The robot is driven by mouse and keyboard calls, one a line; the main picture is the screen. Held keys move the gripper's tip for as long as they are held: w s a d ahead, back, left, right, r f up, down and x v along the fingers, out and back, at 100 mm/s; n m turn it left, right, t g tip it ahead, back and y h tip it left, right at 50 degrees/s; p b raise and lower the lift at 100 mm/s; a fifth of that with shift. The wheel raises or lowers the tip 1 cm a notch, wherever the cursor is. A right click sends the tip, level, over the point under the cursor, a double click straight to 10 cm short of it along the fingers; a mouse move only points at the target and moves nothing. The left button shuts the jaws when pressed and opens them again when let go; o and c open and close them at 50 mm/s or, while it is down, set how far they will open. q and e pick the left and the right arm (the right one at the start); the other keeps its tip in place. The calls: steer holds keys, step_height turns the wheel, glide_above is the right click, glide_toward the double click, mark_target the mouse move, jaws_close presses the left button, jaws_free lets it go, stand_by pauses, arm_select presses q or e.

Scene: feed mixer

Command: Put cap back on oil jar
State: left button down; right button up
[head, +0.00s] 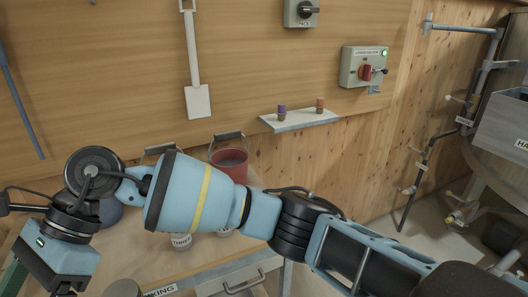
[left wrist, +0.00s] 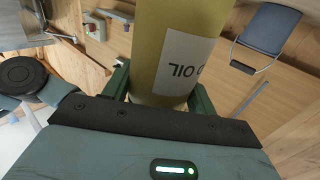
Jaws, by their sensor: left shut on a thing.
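The oil jar (left wrist: 170,45) is a yellow cylinder with a white label reading "OIL" upside down; it fills the top middle of the left wrist view. My left gripper (left wrist: 160,93) is shut on it, with a green finger on either side. The jar's far end runs out of the picture, so its mouth is hidden. I cannot make out the cap in either view. In the head view a blue arm of mine crosses from the lower right to the left.
A red bucket (head: 230,158) and pale labelled containers (head: 181,241) stand on the workbench (head: 150,265), partly behind my arm. A wall shelf (head: 300,121) holds two small jars, purple-topped (head: 281,109) and orange-topped (head: 320,104).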

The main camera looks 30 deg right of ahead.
steer(key=w+d+m+t+y, duration=0.9)
steer(key=m+y, duration=0.5)
steer(key=m, duration=0.5)
steer(key=w+d+f+m+t+h, duration=0.2)
steer(key=d+f+m+t+h, duration=0.65)
steer(key=f+m+t, duration=0.75)
steer(key=s+d+f+m+g+h, duration=0.2)
steer(key=s+d+f+m+h, duration=0.3)
steer(key=f+m, duration=0.3)
steer(key=s+d+f+m+g+h, duration=0.2)
steer(key=s+d+f+m+h, duration=0.35)
steer(key=f+m, duration=0.3)
steer(key=s+d+f+m+g+h, duration=0.1)
steer(key=s+d+f+m+g, duration=0.2)
steer(key=s+f, duration=0.3)
steer(key=s+d+f+m+g, duration=0.3)
steer(key=s+f, duration=0.3)
steer(key=s, duration=0.7)
steer(key=shift+s+d+m+g+h, duration=0.3)
steer(key=shift+s+m+h, duration=0.05)
steer(key=shift+s+h, duration=0.05)
